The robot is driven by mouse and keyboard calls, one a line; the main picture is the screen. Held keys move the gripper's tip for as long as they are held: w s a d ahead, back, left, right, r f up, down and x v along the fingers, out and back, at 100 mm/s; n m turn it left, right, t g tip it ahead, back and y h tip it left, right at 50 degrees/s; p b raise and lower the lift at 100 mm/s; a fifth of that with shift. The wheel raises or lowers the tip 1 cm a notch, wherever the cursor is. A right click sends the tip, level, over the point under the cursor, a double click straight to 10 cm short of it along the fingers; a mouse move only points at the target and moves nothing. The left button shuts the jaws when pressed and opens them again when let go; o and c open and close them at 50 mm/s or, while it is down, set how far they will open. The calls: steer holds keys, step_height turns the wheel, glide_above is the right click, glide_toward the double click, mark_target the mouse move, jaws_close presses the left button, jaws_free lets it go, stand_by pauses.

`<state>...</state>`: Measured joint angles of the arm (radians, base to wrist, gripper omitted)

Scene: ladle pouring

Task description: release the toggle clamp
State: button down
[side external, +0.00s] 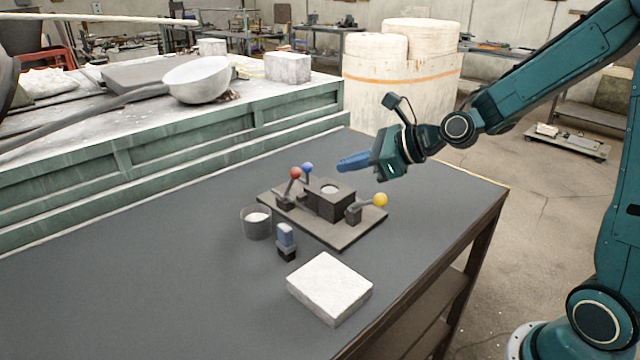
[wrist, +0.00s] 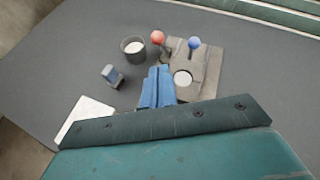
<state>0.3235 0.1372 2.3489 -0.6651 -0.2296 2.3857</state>
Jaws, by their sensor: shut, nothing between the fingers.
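A dark fixture plate (side external: 345,238) lies on the table and carries a block (side external: 331,203) with a round pale opening on top. Levers with a red knob (side external: 296,173), a blue knob (side external: 307,168) and a yellow knob (side external: 380,200) stand around the block. I cannot tell which of them is the toggle clamp. My gripper (side external: 343,163), with blue fingers, is shut and empty in the air above the block, apart from all knobs. In the wrist view the fingers (wrist: 160,72) point between the cup and the block; the red knob (wrist: 158,38) and blue knob (wrist: 195,43) show, the yellow one is hidden.
A grey cup (side external: 257,224) with pale contents stands left of the plate. A small blue-and-black piece (side external: 286,241) stands before it. A white slab (side external: 329,288) lies nearer the front edge. A large ladle (side external: 196,80) rests on the bench behind. The table's left side is clear.

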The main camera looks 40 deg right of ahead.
steer(key=x, duration=0.8)
steer(key=shift+w+a+r, duration=0.1)
steer(key=shift+w+r, duration=0.3)
steer(key=shift+w, duration=0.05)
stand_by(0.8)
steer(key=w+r, duration=0.2)
steer(key=w, duration=0.8)
steer(key=shift+a, duration=0.2)
steer(key=shift+w, duration=0.1)
steer(key=shift+r, duration=0.15)
stand_by(0.5)
steer(key=d+r, duration=0.3)
steer(key=r, duration=0.6)
steer(key=shift+d+r, duration=0.15)
